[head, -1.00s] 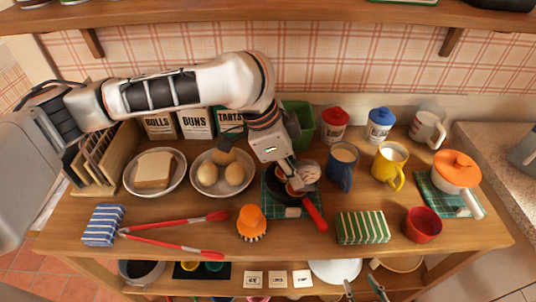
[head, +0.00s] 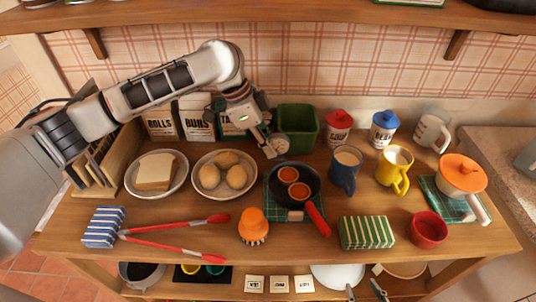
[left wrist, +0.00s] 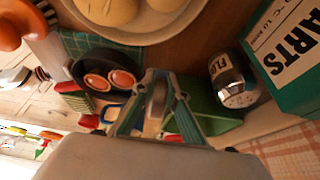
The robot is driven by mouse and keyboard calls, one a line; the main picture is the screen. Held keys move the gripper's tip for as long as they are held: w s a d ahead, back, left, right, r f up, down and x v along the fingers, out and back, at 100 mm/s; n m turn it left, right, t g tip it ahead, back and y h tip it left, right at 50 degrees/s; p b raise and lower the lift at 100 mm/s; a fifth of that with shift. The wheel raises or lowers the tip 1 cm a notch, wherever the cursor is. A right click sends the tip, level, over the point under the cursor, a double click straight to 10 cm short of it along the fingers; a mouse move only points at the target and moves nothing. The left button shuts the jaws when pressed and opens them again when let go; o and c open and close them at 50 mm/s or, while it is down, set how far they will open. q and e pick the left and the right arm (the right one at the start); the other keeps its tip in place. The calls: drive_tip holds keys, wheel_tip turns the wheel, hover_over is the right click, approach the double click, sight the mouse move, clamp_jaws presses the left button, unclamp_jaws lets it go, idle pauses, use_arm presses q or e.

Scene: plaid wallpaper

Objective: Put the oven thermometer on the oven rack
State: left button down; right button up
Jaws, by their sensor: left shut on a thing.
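My left gripper (head: 270,146) is above the back of the table, to the upper left of the black skillet (head: 313,176). It is shut on a small round pale disc (head: 279,143), which appears to be the oven thermometer; its face is too small to read. In the left wrist view the gripper (left wrist: 163,85) has a grey thing (left wrist: 155,108) between its fingers, seen edge-on. I see no oven or oven rack in either view. My right gripper is not in view.
A green bin (head: 297,128) stands close behind the gripper. A flour shaker (left wrist: 232,82) stands by the TARTS box (left wrist: 285,45). A bowl of round buns (head: 224,174) and several mugs flank the skillet. Red tongs (head: 175,225) lie in front.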

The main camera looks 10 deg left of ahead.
use_arm(q)
wheel_tip(320, 180, down, 4)
drive_tip(key=shift+r+b, duration=0.25)
drive_tip(key=shift+b, duration=0.05)
drive_tip(key=shift+w+a+f, duration=0.1)
drive_tip(key=shift+w+a, duration=0.05)
drive_tip(key=c, duration=2.3)
unclamp_jaws()
